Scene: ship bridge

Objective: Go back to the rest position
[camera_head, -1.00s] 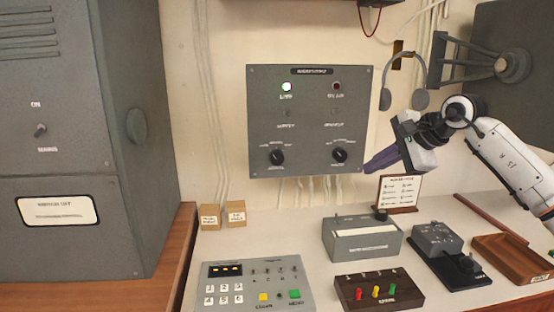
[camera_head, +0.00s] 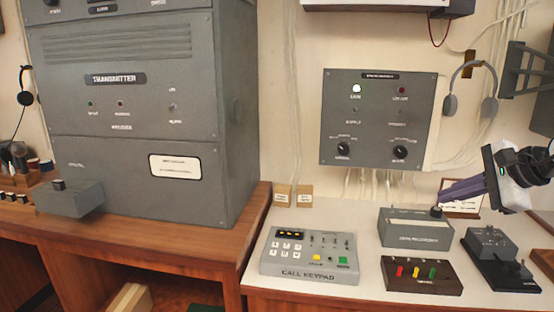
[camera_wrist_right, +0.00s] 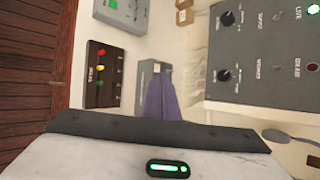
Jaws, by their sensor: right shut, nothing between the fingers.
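My right gripper (camera_head: 442,195) comes in from the right in the head view. Its long purple fingers are together with nothing between them. They point left, below the lower right corner of the grey wall panel (camera_head: 378,145), and overlap the small sign (camera_head: 462,208) in the picture. The fingertips show close to the knob behind the grey slotted box (camera_head: 415,232); I cannot tell if they touch. In the right wrist view the purple fingers (camera_wrist_right: 160,103) also show closed and empty, beside the grey box. My left gripper is not in view.
The call keypad (camera_head: 310,255), the block with coloured switches (camera_head: 422,276) and a black-based key device (camera_head: 500,260) stand on the white desk (camera_head: 375,297). Headphones (camera_head: 470,90) hang on the wall. A large grey transmitter cabinet (camera_head: 135,110) stands at left.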

